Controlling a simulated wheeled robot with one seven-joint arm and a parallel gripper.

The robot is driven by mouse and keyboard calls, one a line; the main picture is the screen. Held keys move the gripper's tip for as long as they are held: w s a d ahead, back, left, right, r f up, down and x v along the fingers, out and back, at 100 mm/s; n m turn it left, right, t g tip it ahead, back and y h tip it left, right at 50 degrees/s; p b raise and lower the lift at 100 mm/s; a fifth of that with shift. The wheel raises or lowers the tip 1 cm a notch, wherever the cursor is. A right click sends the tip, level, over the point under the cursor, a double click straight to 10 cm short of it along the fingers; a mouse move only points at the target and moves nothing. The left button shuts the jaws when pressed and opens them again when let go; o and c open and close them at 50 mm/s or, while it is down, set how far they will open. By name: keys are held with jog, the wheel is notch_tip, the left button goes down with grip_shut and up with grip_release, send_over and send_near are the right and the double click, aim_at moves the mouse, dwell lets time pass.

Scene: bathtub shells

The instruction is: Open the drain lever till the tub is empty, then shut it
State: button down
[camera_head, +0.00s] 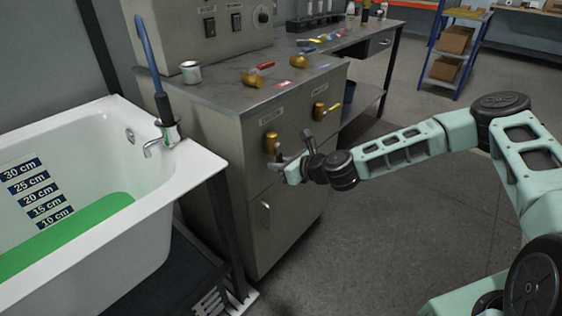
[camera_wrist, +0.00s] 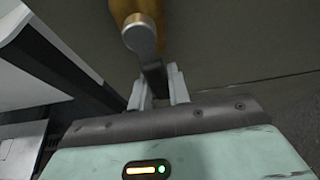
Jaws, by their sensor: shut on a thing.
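The white tub (camera_head: 190,165) stands at the left with green liquid (camera_head: 85,230) in it, its edge near the lower depth labels (camera_head: 50,210). A brass valve with a grey lever (camera_head: 271,143) is on the front of the metal cabinet, beside the tub. My gripper (camera_head: 281,163) is at this valve and shut on its lever. In the wrist view the grey lever (camera_wrist: 152,70) runs from the brass body down between the two fingers (camera_wrist: 158,92). The small labels above the valves are unreadable.
The cabinet top (camera_head: 220,95) carries a metal cup (camera_head: 190,72) and several loose brass valves. A tap (camera_head: 160,145) and a blue-handled tool (camera_head: 150,60) are at the tub's corner. Open floor (camera_head: 390,240) lies right of the cabinet; a shelf cart (camera_head: 452,50) stands farther back.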

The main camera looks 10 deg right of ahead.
jog(key=shift+s+a, duration=0.1)
dwell(0.5)
jog(key=c, duration=1.3)
grip_release()
jog(key=p+v, duration=0.1)
jog(key=v, duration=1.6)
jog(key=shift+d+r, duration=0.15)
jog(key=shift+d, duration=0.15)
